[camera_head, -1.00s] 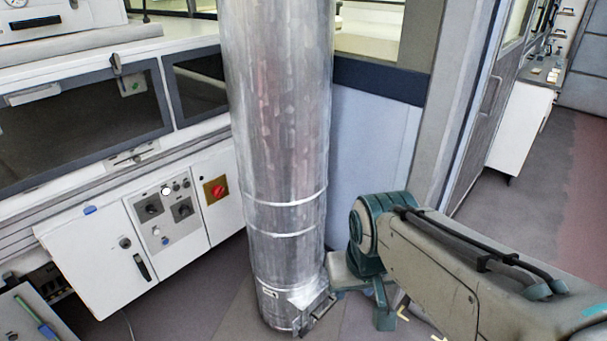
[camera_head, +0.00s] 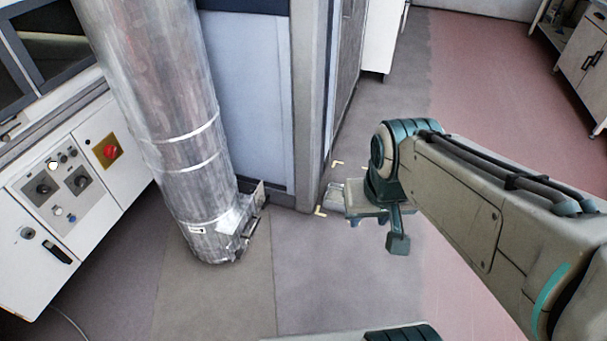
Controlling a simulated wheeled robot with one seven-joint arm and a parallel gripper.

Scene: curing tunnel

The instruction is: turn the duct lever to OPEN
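The duct (camera_head: 168,95) is a tall silver metal pipe on the left, slightly tilted in the picture. A small metal housing (camera_head: 232,222) sticks out low on its right side. A dark bar, seemingly the duct lever (camera_head: 245,239), shows at the housing's edge; its exact setting is too small to tell, and no OPEN marking can be read. My gripper (camera_head: 346,204) is right of the housing, clearly apart from it, at the end of my arm. Its fingers are not clear against the floor, so I cannot tell whether they are open or shut.
A white control cabinet (camera_head: 105,205) with a red switch (camera_head: 110,151) stands left of the duct. A pale blue panel (camera_head: 243,95) and a grey post (camera_head: 309,110) stand behind. Yellow corner marks (camera_head: 320,211) lie on the floor. Open floor (camera_head: 330,270) lies in front.

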